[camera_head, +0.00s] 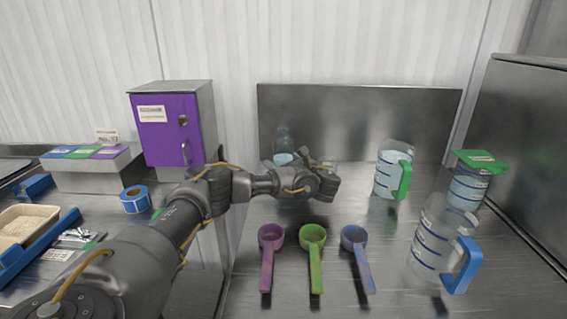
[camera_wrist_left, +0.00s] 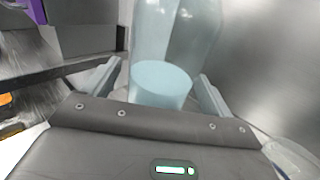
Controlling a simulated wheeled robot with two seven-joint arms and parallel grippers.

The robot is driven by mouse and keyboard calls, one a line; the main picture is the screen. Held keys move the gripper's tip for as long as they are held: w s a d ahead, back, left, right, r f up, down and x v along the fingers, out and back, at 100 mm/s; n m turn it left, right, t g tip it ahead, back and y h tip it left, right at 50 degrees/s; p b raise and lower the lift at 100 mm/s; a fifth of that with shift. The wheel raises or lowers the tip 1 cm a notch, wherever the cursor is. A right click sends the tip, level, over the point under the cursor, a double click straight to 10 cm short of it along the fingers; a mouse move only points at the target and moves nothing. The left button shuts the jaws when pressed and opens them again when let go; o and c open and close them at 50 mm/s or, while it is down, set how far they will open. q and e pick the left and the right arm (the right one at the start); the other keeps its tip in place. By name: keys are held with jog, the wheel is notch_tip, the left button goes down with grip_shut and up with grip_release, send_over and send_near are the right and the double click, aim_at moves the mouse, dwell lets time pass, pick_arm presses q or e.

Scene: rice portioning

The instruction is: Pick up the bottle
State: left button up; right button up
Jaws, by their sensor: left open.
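The bottle (camera_head: 284,143) is clear with pale blue contents and stands at the back of the steel table, partly hidden behind my left gripper. It also shows in the left wrist view, where the bottle (camera_wrist_left: 163,80) stands between the two fingers. My left gripper (camera_head: 312,166) reaches over the table at the bottle, and in the wrist view the left gripper (camera_wrist_left: 160,95) is open with a finger on each side of the bottle. I cannot tell whether the fingers touch it. My right gripper is not in view.
Purple (camera_head: 267,258), green (camera_head: 314,262) and blue (camera_head: 358,258) scoops lie in front. Clear pitchers with a green handle (camera_head: 391,172) and a blue handle (camera_head: 437,240), and a green-lidded container (camera_head: 470,185), stand right. A purple cabinet (camera_head: 167,128) and blue tape roll (camera_head: 135,200) are left.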

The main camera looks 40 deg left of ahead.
pick_arm(q)
jog(key=shift+w+a+r, duration=0.15)
jog(key=shift+a, duration=0.55)
jog(key=shift+c, duration=0.5)
jog(key=c, duration=1.2)
jog(key=shift+r, duration=0.1)
